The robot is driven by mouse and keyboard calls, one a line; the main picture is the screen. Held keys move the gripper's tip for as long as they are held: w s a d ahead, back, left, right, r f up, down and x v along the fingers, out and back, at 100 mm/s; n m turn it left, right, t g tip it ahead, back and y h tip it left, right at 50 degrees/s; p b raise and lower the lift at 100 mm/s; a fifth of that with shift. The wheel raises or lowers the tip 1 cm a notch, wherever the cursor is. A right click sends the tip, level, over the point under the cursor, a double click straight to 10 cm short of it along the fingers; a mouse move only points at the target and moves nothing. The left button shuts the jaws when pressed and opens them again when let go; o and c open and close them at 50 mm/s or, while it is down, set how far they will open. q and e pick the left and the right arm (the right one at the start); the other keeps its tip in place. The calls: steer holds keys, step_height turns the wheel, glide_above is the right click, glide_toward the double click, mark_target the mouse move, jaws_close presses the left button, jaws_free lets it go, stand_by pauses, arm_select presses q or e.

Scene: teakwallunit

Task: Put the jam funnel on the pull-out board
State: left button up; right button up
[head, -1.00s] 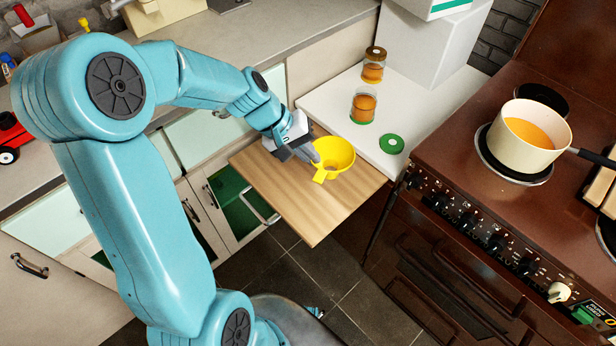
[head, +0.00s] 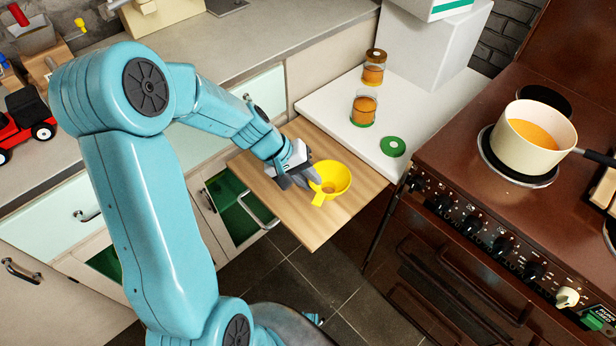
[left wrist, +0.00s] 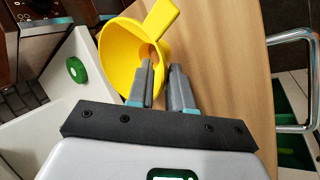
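The jam funnel (head: 332,184) is yellow, with a wide mouth and a flat tab handle. The board (left wrist: 225,85) shows beyond. My right gripper is not in view.
A white counter (head: 330,104) behind the board holds two jars of orange jam (head: 365,108) and a green lid (head: 392,146). The brown stove (head: 450,165) with a cream pot (head: 520,155) is at the right. The board's front part is clear.

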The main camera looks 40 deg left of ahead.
arm_select(q)
steer(key=shift+r, duration=0.2)
steer(key=shift+a+r, duration=0.1)
steer(key=shift+r, duration=0.1)
steer(key=s+a+b, duration=0.1)
steer(key=s+a, duration=0.7)
steer(key=a, duration=0.1)
steer(key=shift+s+r, duration=0.25)
steer(key=shift+s, duration=0.1)
steer(key=shift+s+d, duration=0.1)
steer(key=shift+s, duration=0.05)
